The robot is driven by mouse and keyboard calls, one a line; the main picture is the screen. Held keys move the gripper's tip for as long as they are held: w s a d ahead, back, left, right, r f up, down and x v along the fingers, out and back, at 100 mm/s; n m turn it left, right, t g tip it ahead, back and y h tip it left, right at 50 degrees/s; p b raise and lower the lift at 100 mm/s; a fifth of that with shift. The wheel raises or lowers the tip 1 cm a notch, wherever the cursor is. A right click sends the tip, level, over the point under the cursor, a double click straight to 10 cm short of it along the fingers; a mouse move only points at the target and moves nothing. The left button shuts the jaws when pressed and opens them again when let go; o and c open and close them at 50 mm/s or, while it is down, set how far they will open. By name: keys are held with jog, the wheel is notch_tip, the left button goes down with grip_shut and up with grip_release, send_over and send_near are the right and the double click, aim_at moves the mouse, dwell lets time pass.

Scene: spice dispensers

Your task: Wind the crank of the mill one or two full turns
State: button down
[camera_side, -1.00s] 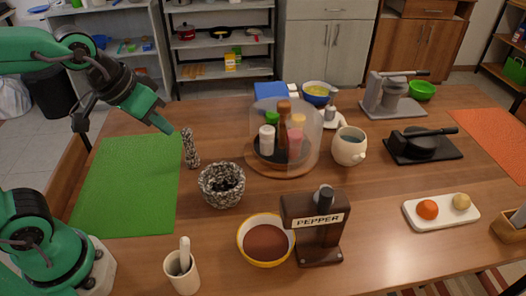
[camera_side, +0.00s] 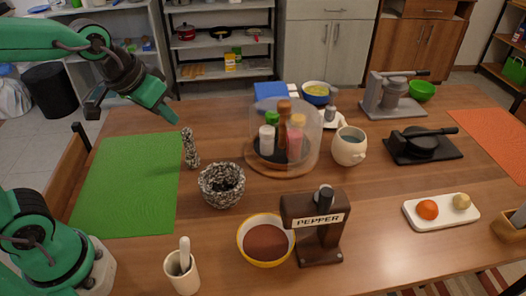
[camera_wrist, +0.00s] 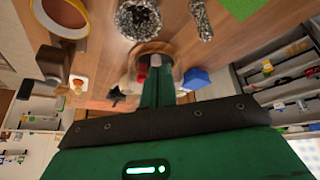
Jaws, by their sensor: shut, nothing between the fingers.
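The mill (camera_side: 311,215) is a dark brown stand with a white PEPPER label and a grey knob (camera_side: 325,195) on top. It stands upright at the front of the table, right of a bowl. In the wrist view the mill (camera_wrist: 52,62) shows at the left edge. I cannot make out a crank arm clearly. My gripper (camera_side: 174,119) is shut and empty, in the air above the back left of the table, far from the mill. Its green fingers (camera_wrist: 158,88) are together in the wrist view.
A yellow-rimmed bowl (camera_side: 266,259) of brown powder sits beside the mill. A speckled mortar (camera_side: 222,196) and pestle (camera_side: 190,150) stand below my gripper. A clear dome (camera_side: 256,135) covers spice bottles mid-table. A cup with a white stick (camera_side: 183,280) stands at the front.

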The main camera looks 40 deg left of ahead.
jog(key=shift+w+a, duration=0.35)
jog(key=shift+a, duration=0.45)
jog(key=s+a, duration=0.2)
jog(key=s, duration=0.6)
jog(key=shift+s+y, duration=0.3)
jog(key=shift+s, duration=0.1)
